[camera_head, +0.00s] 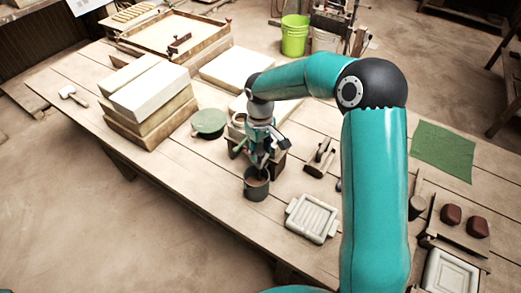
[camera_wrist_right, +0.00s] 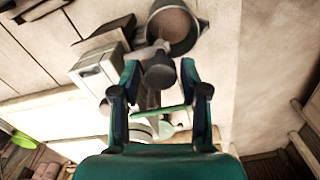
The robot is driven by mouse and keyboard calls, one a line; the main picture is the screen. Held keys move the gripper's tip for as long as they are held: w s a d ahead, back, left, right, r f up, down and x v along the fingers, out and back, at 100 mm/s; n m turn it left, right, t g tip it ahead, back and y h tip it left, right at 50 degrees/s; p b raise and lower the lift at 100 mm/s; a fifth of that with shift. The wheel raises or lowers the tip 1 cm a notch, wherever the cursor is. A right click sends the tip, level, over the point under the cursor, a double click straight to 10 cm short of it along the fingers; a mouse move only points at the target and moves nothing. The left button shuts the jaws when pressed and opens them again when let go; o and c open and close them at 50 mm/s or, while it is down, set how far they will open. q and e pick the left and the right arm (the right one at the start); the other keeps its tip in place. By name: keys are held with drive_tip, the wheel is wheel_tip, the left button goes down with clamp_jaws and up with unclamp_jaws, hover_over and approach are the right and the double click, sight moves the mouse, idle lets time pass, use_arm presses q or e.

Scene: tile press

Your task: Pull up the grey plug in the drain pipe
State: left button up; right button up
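My right gripper (camera_head: 262,160) reaches down just behind a dark grey pot (camera_head: 257,186) with brown contents. The pot also shows at the top of the right wrist view (camera_wrist_right: 177,24). In that view the fingers of my right gripper (camera_wrist_right: 160,80) stand apart. A dark grey rounded piece (camera_wrist_right: 158,72), which looks like the plug, lies in line with the gap between them. I cannot tell whether the fingers touch it. The drain pipe is not clearly distinguishable, and in the head view my gripper hides this spot. My left gripper is not in view.
A grey block (camera_wrist_right: 98,68) stands close beside the gripper. A green round lid (camera_head: 208,121) and stacked slabs (camera_head: 148,98) are to the left. A pale tile mould (camera_head: 312,219) and wooden tools (camera_head: 320,158) lie to the right.

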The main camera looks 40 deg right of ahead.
sight(260, 152)
drive_tip(key=shift+o, duration=0.6)
drive_tip(key=shift+r, duration=0.1)
wheel_tip(260, 152, up, 12)
drive_tip(key=shift+f, duration=0.2)
idle(0.3)
